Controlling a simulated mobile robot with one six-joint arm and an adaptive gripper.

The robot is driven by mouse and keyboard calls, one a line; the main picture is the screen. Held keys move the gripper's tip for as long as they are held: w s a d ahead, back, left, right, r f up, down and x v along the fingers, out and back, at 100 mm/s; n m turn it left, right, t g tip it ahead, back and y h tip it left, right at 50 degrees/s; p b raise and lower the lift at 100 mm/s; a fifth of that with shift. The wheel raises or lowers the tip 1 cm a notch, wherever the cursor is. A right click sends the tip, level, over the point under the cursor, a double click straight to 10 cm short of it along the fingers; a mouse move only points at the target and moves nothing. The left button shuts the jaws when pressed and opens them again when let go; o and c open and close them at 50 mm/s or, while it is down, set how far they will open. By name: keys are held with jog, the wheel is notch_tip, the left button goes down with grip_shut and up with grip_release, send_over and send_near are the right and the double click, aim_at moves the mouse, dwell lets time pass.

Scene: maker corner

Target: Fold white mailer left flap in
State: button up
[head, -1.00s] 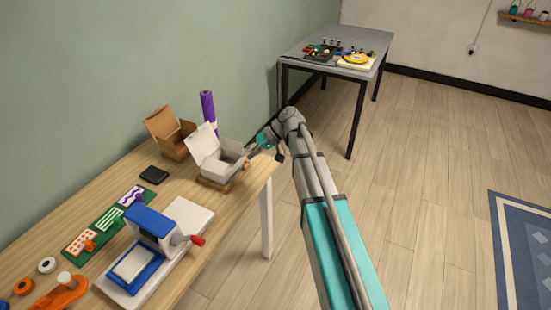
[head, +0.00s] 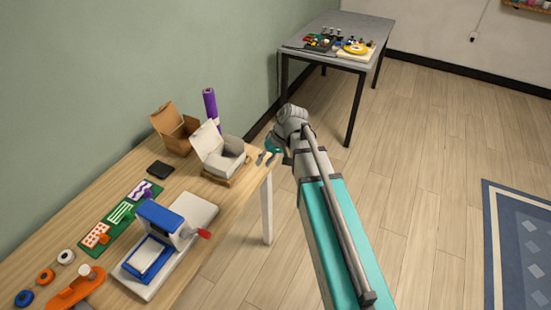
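The white mailer (head: 222,166) stands on a small wooden base near the far right end of the workbench. Its lid (head: 207,142) is raised and leans back to the left. A grey panel (head: 234,145) shows at its far side; the small flaps are too small to tell apart, so I cannot tell how the left flap stands. My gripper (head: 266,158) is just right of the mailer, by the bench's end, with its fingertips apart and nothing between them. It appears clear of the mailer.
A brown open box (head: 174,130) and a purple roll (head: 210,104) stand behind the mailer. A black square (head: 160,168), a green board (head: 118,215) and a blue-and-white press (head: 160,240) lie nearer on the workbench (head: 110,185). A grey table (head: 345,27) stands beyond.

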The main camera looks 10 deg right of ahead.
jog(key=s+d+r+h+p, duration=0.2)
jog(key=s+p, duration=0.1)
jog(key=s, duration=0.1)
jog(key=shift+s+d+r+m+p, duration=0.3)
jog(key=shift+d+r+m, duration=0.05)
jog(key=shift+r+m, duration=0.05)
jog(key=shift+c, duration=0.2)
jog(key=shift+w+a, duration=0.1)
jog(key=shift+w, duration=0.05)
jog(key=c, duration=0.4)
jog(key=w+a+n, duration=0.1)
jog(key=w+a, duration=0.2)
jog(key=w+a+n+t+h+p, duration=0.1)
jog(key=w+a+n, duration=0.1)
jog(key=w+a+r+n+t, duration=0.1)
jog(key=w+a, duration=0.2)
jog(key=shift+w+a+n+h, duration=0.3)
jog(key=shift+w+h, duration=0.05)
jog(key=shift+h, duration=0.05)
grip_shut()
jog(key=w+a+r+n+t+p, duration=0.1)
jog(key=w+a+n, duration=0.3)
jog(key=a, duration=0.5)
jog(key=shift+w+r+t+h, duration=0.3)
jog(key=shift+w+t, duration=0.3)
jog(key=shift+w, duration=0.15)
